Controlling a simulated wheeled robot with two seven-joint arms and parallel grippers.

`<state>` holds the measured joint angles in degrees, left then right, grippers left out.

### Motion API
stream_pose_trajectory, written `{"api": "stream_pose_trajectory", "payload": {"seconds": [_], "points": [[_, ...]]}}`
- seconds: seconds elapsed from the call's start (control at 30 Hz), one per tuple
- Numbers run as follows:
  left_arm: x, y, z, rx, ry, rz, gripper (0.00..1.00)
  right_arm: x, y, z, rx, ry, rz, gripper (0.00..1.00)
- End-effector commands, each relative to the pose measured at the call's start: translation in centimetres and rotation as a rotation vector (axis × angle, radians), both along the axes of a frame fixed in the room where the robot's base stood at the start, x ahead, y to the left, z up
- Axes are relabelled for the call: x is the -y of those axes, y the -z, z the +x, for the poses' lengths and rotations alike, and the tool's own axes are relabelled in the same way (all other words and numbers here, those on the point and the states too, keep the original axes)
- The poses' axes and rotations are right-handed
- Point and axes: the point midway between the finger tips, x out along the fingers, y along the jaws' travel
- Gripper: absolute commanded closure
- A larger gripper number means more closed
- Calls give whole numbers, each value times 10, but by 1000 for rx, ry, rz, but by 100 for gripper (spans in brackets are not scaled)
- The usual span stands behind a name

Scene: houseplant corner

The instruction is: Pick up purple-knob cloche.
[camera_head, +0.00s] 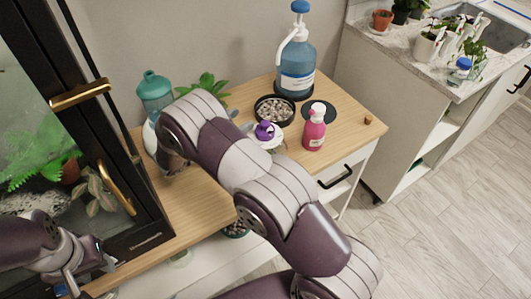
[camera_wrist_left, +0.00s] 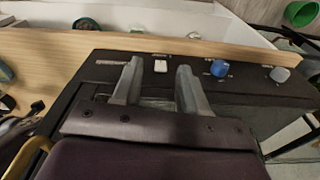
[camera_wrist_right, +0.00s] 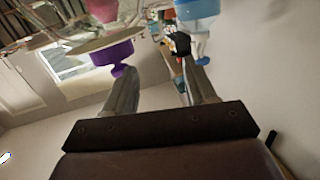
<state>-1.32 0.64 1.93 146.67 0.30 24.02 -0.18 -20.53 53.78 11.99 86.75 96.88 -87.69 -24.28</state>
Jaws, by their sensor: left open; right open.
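The purple-knob cloche (camera_head: 265,131) stands on the wooden tabletop in the head view, its purple knob uppermost and its lower part partly hidden by my right arm. In the right wrist view, which looks upside down, the purple knob (camera_wrist_right: 115,54) shows just beyond the left fingertip, apart from it. My right gripper (camera_wrist_right: 160,82) is open and empty; in the head view it is hidden behind my arm. My left gripper (camera_wrist_left: 158,78) is open and empty over the dark panel of the cabinet; in the head view it is at the lower left (camera_head: 82,276).
A large blue pump bottle (camera_head: 296,65) is behind, a teal bottle (camera_head: 155,90) at left. The dark glass-door cabinet (camera_head: 135,200) borders the table's left.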

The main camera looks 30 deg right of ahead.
Motion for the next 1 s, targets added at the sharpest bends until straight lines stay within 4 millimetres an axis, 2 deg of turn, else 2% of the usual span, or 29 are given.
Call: {"api": "stream_pose_trajectory", "payload": {"seconds": [0.03, 0.1, 0.17, 0.53, 0.8, 0.83, 0.9, 1.0], "points": [[0, 4, 0, 0, 0, 0, 57, -3, 8, -13, -13, 72, -40, 44], [0, 3, 0, 0, 0, 0, 57, -5, 11, -27, -32, 151, -82, 44], [0, 1, 0, 0, 0, 0, 57, 0, 11, -33, -40, 184, -99, 44], [0, -18, 0, 1, 0, 0, 57, 62, 9, -37, -40, 193, -101, 44], [0, -17, 0, 0, 0, 0, 57, 68, 11, -36, -39, 189, -100, 44], [0, -17, 0, 0, 0, 0, 57, 68, 11, -35, -39, 189, -100, 51], [0, -17, 0, 0, 0, 0, 57, 68, 11, -35, -39, 189, -100, 74], [0, -17, 0, 0, 0, 0, 57, 68, 11, -35, -39, 189, -100, 100]]}}
